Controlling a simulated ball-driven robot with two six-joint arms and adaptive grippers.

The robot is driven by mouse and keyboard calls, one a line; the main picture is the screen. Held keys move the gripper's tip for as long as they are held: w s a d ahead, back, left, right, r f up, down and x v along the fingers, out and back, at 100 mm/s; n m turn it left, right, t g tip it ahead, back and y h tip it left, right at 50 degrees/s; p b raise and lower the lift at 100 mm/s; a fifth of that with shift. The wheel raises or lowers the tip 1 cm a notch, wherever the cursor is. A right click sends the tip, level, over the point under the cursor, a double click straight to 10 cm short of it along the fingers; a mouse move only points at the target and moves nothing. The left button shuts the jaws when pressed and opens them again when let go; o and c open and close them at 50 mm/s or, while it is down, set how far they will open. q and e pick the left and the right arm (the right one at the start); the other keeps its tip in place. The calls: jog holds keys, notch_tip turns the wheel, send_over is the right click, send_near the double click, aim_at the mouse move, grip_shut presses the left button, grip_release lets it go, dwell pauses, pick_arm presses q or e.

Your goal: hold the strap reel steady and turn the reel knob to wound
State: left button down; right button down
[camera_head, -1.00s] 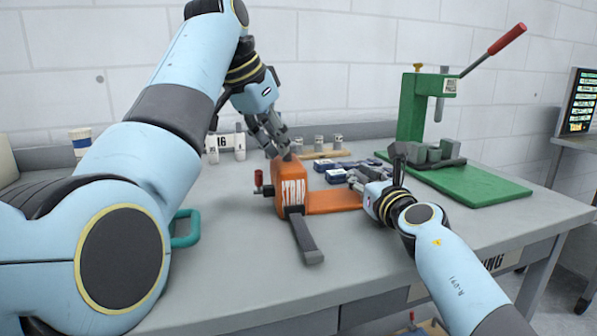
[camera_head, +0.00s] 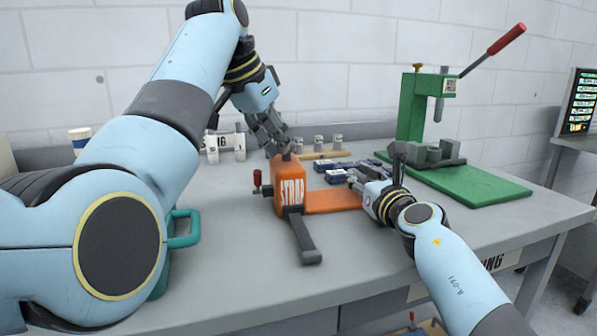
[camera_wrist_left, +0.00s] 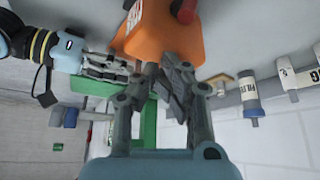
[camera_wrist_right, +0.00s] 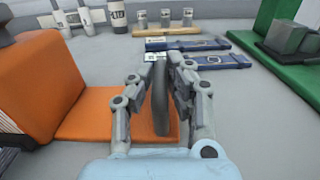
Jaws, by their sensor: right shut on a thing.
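The strap reel (camera_head: 290,190) is an orange box marked STRAP. It stands upright on an orange base plate (camera_head: 333,200), with a dark grey bar (camera_head: 305,240) sticking out at the front and a red-handled part (camera_head: 258,180) at its left. A small dark grey knob (camera_head: 287,156) is on its top. My left gripper (camera_head: 281,149) is at this knob from above; the left wrist view (camera_wrist_left: 165,72) does not show clearly whether its fingers grip it. My right gripper (camera_wrist_right: 160,68) is shut on a grey upright piece (camera_wrist_right: 161,105) above the base plate's right end.
Blue-and-grey parts (camera_head: 335,172) lie behind the base plate. A green press (camera_head: 470,186) with a red-tipped lever stands at the right. Several small canisters (camera_head: 319,143) line the back. A teal handle (camera_head: 184,230) is beside my left arm.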

pick_arm(q)
jog(key=shift+w+a, duration=0.25)
jog(key=shift+a, duration=0.2)
jog(key=shift+w+a, duration=0.15)
jog(key=shift+w, duration=0.25)
jog(key=shift+a, duration=0.1)
jog(key=shift+s+a, duration=0.2)
jog(key=shift+a, duration=0.05)
notch_tip(320, 180, up, 6)
dwell(0.5)
